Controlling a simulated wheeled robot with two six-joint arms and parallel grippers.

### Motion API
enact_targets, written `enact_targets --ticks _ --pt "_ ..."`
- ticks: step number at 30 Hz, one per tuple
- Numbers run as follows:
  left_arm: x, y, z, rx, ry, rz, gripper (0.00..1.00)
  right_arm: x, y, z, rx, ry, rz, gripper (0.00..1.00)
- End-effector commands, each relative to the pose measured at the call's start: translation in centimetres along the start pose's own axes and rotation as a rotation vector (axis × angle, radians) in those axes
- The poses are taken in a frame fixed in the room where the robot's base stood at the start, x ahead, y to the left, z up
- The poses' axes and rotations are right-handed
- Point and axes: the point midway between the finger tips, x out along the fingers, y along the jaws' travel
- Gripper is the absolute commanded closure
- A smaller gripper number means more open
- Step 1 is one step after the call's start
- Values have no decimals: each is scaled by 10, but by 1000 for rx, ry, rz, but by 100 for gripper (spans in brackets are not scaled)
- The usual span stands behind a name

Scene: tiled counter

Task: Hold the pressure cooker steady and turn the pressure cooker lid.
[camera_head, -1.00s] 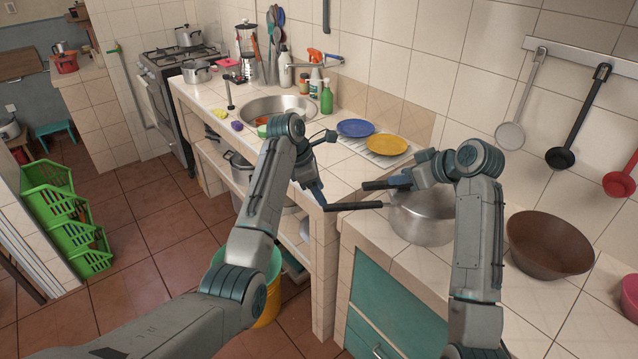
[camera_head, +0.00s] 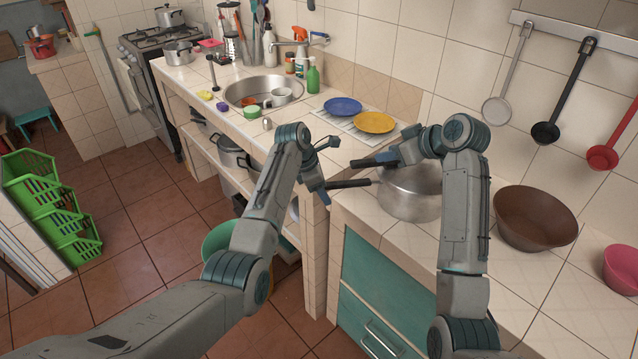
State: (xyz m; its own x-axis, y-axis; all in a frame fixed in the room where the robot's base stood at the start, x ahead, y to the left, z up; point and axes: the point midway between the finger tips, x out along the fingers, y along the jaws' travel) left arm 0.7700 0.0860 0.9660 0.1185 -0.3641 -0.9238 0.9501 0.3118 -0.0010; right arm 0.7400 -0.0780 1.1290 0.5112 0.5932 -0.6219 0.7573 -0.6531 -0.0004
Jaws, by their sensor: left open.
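The pressure cooker (camera_head: 408,199) is a silver pot on the tiled counter at the right. Its black pot handle (camera_head: 352,184) points left, over the counter's edge. A second black handle (camera_head: 366,163), apparently the lid's, lies above and behind it, out of line with it. The lid is mostly hidden behind my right gripper and arm. My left gripper (camera_head: 321,190) is open at the outer end of the pot handle; whether its fingers straddle the handle is unclear. My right gripper (camera_head: 396,157) is at the inner part of the upper handle; its fingers are hard to make out.
A brown bowl (camera_head: 535,220) stands right of the cooker, with a pink bowl (camera_head: 622,270) beyond. Blue (camera_head: 343,106) and yellow (camera_head: 375,122) plates lie behind, near the sink (camera_head: 250,84). Ladles hang on the wall. A gap separates the two counters.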

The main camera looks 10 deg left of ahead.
Motion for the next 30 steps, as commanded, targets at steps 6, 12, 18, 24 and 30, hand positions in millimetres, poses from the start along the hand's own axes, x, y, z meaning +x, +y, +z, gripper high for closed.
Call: enact_targets --ticks 6,12,18,24,30 --pt "1 0 0 0 0 0 51 0 0 0 0 0 0 64" --pt "0 0 0 0 0 0 84 0 0 0 0 0 0 64" --pt "0 0 0 0 0 0 100 0 0 0 0 0 0 64" --pt "0 0 0 0 0 1 100 0 0 0 0 0 0 64" --pt "0 0 0 0 1 1 100 0 0 0 0 0 0 64"
